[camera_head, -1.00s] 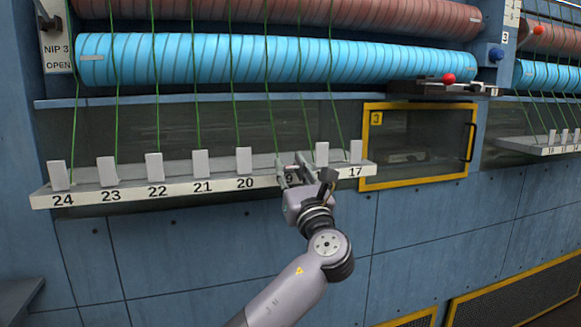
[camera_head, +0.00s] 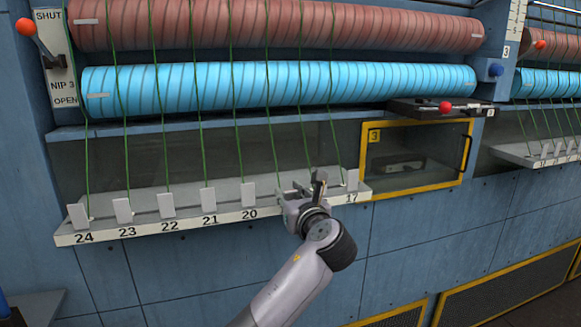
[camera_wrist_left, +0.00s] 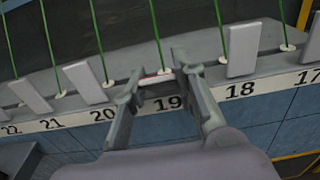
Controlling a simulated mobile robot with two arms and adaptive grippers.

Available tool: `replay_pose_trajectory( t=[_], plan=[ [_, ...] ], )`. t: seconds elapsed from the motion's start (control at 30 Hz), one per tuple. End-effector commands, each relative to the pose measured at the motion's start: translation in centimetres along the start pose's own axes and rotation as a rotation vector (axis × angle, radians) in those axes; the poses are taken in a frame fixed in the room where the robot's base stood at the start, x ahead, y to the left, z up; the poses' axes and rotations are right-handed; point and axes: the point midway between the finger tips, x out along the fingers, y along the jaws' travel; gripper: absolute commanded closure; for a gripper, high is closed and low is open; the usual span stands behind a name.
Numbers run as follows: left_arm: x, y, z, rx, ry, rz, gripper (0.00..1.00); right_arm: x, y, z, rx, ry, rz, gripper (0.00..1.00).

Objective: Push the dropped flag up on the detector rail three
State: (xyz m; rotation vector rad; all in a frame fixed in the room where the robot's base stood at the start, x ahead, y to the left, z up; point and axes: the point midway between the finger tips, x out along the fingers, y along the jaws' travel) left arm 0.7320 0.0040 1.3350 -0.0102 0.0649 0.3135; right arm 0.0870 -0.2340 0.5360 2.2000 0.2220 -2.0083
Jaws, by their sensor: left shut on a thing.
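The detector rail (camera_head: 188,224) is a pale ledge numbered 24 to 17, with upright white flags such as the one at 20 (camera_head: 248,193). The rail also shows in the left wrist view (camera_wrist_left: 78,119). My left gripper (camera_head: 298,190) is over position 19 and hides its number in the head view. In the left wrist view, the left gripper's fingers (camera_wrist_left: 159,83) straddle position 19, shut on the flag there (camera_wrist_left: 160,89). That flag lies low, mostly hidden by the fingers, while the flag at 18 (camera_wrist_left: 243,50) stands up. My right gripper is not in view.
Green yarns run down to the rail from the blue roller (camera_head: 270,85), below a red roller (camera_head: 270,28). A yellow-framed door (camera_head: 415,193) is right of the rail. A red-knobbed lever (camera_head: 446,107) is above it. Floor space in front shows no obstacle.

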Motion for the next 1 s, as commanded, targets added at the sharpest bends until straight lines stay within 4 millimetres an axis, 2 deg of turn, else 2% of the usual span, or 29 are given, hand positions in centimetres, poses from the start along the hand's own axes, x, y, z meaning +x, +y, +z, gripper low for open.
replay_pose_trajectory(
  t=[0.03,0.3,0.7,1.0],
  plan=[
    [0.0,0.0,1.3,0.002,0.042,0.001,1.00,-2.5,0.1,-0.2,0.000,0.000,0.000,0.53],
    [0.9,0.0,1.5,0.001,0.266,0.002,1.00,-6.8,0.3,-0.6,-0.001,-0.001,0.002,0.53],
    [2.2,0.0,1.3,0.001,0.602,0.003,1.00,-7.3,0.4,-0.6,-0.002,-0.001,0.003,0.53],
    [2.8,0.1,1.2,0.002,0.738,0.002,1.00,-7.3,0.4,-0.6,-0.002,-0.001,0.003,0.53]
  ],
)
